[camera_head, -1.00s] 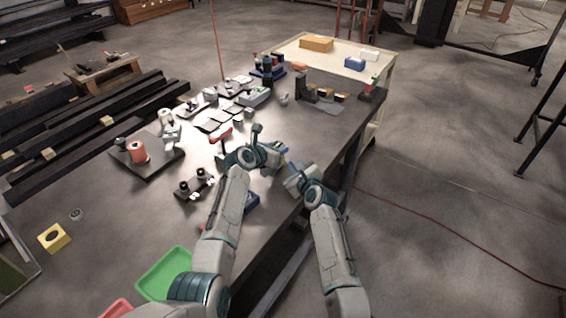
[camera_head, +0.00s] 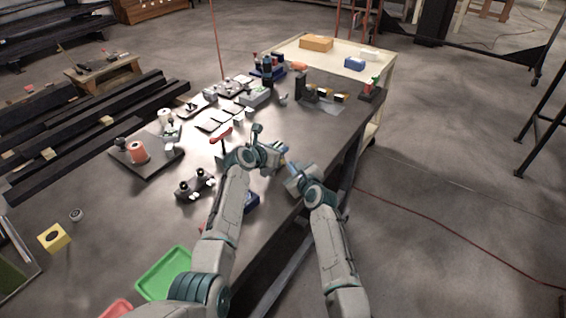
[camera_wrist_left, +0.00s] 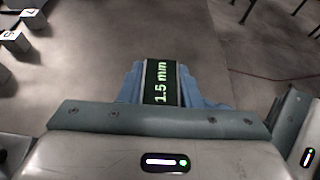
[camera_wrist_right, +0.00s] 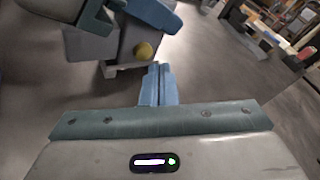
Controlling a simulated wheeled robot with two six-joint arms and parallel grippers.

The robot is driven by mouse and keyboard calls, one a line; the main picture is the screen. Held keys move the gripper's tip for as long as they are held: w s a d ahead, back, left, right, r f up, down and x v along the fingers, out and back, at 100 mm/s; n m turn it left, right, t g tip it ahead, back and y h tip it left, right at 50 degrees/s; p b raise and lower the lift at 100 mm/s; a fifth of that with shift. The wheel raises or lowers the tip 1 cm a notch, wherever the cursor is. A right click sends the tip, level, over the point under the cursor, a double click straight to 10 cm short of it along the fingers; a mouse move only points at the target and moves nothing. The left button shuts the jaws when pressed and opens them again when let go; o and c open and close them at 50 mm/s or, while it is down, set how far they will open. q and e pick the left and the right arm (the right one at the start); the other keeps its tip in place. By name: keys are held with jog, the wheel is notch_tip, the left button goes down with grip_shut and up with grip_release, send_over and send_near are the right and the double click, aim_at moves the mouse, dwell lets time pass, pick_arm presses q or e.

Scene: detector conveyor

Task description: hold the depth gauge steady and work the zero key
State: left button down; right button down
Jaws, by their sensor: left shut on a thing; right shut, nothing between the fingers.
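The depth gauge shows in the left wrist view as a dark display (camera_wrist_left: 161,84) reading "1.5 mm" in green, between the blue fingers of my left gripper (camera_wrist_left: 160,72). My left gripper (camera_head: 282,160) is shut on it above the table. In the right wrist view the gauge's grey body (camera_wrist_right: 125,47) carries a round yellow key (camera_wrist_right: 143,50), which I take for the zero key. My right gripper (camera_wrist_right: 158,68) is shut and empty, its tips just below the key in the picture; I cannot tell whether they touch. In the head view my right gripper (camera_head: 290,170) is beside the left; the gauge is mostly hidden there.
The dark table (camera_head: 110,215) bears a green tray (camera_head: 164,272), a yellow block (camera_head: 54,237), a black double-knobbed fixture (camera_head: 195,184) and a plate with an orange-red cylinder (camera_head: 137,152). Several small parts stand farther back. The table's right edge runs close by my right arm.

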jog(key=shift+w+a, duration=0.15)
dwell(0.5)
jog(key=shift+w+a, duration=0.15)
jog(key=shift+a, duration=0.05)
jog(key=shift+w+a, duration=0.2)
jog(key=shift+a, duration=0.1)
dwell(0.8)
jog(key=shift+d, duration=0.1)
jog(key=shift+s+d, duration=0.5)
jog(key=shift+d, duration=0.05)
jog(key=shift+d, duration=0.1)
jog(key=shift+s+d, duration=0.75)
jog(key=shift+d, duration=0.25)
jog(key=shift+s+d, duration=0.7)
jog(key=shift+d, duration=0.25)
